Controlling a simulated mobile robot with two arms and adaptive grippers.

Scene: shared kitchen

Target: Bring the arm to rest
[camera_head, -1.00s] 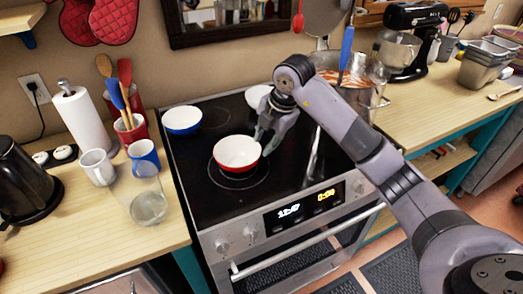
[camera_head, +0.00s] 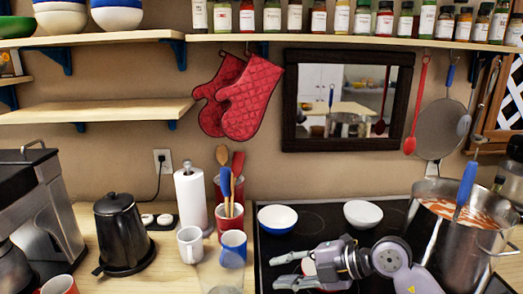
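My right arm comes in from the lower right in the head view. Its gripper (camera_head: 278,271) points left over the black stovetop, with its two fingers apart and nothing seen held between them. A red bowl (camera_head: 309,267) shows partly behind the fingers, mostly hidden by the gripper. I cannot tell the gap between gripper and bowl. My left gripper is not in view.
A blue bowl (camera_head: 277,219) and a white bowl (camera_head: 363,213) stand on the stovetop's back. A large steel pot (camera_head: 452,250) stands right of the arm. Mugs, including a blue mug (camera_head: 233,250), and a kettle (camera_head: 122,235) stand on the left counter.

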